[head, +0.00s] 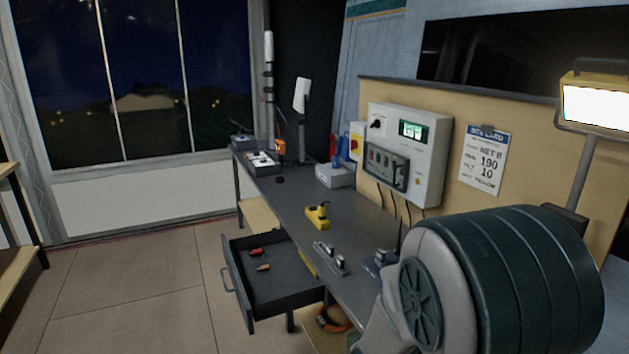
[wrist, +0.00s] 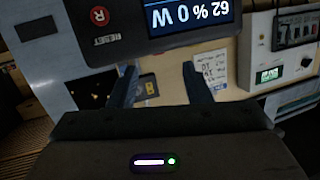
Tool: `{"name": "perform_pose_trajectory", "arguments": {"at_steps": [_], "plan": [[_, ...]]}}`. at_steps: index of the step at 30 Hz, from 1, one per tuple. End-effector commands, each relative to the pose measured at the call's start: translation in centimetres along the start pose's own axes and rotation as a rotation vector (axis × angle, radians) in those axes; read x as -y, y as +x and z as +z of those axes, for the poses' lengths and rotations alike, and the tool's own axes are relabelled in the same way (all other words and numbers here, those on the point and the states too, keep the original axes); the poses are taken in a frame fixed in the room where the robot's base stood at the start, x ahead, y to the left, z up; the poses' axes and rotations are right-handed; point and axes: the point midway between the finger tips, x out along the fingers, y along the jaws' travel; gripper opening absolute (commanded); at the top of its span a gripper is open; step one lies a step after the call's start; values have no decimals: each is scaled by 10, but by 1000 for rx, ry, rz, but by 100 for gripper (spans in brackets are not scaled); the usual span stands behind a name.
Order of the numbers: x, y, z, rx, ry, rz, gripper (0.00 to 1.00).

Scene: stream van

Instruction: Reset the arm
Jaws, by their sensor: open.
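My gripper (wrist: 160,75) shows in the wrist view with its two dark fingers apart and nothing seen between them. Its fingertips point toward a dark unit with a lit display (wrist: 190,14) reading 62 % and 0 W, upside down in this view. A red round R mark (wrist: 99,16) and the word RESET are on that unit, to the left of the display. I cannot tell whether the fingers touch the unit. In the head view my arm's large green and grey links fill the lower right; the gripper does not show there.
A grey bench (head: 290,205) runs along the panel wall. Its drawer (head: 275,285) stands open with small red and orange items inside. A yellow device (head: 318,216) sits on the bench. A control box (head: 425,140) and a card (head: 485,160) are on the wall.

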Motion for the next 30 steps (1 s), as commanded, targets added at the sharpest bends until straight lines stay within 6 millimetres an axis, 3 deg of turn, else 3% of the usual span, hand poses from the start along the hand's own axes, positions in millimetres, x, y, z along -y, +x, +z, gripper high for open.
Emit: {"name": "perform_pose_trajectory", "arguments": {"at_steps": [5,9,15,22,30], "plan": [[45,-16,11,229,50,-253,44],[71,-43,17,396,31,-437,44],[84,-94,22,609,-75,-652,44],[57,-150,26,817,-300,-783,44],[-17,-190,23,996,-618,-738,44]]}}
